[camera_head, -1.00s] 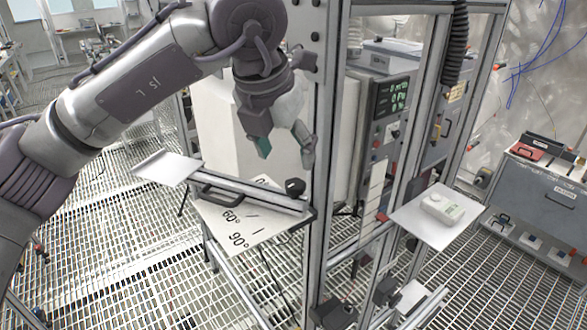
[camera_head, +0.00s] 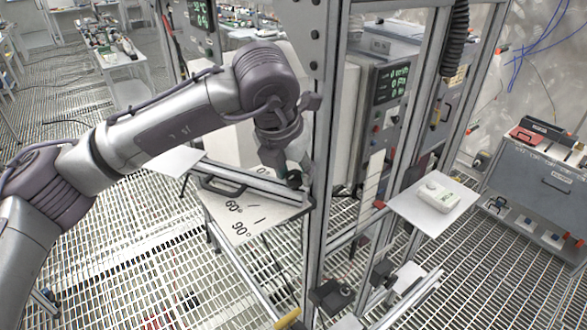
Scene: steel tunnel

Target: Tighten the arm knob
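The arm knob (camera_head: 294,180) is small and black. It sits at the right end of the grey metal arm (camera_head: 245,180), close to the frame's upright post. My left gripper (camera_head: 291,168) points down at the knob, with its fingertips right at it. One finger is on the left and one on the right, and they partly cover the knob. I cannot tell whether they touch it or have closed on it. Under the arm is a white angle plate (camera_head: 240,218) marked 60° and 90°. My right gripper is not in view.
The steel post (camera_head: 318,130) rises just right of my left gripper. A white plate (camera_head: 172,161) is at the arm's left end. Right of the post, a shelf (camera_head: 413,208) carries a small white device (camera_head: 438,195). Black clamps (camera_head: 330,296) sit low on the frame.

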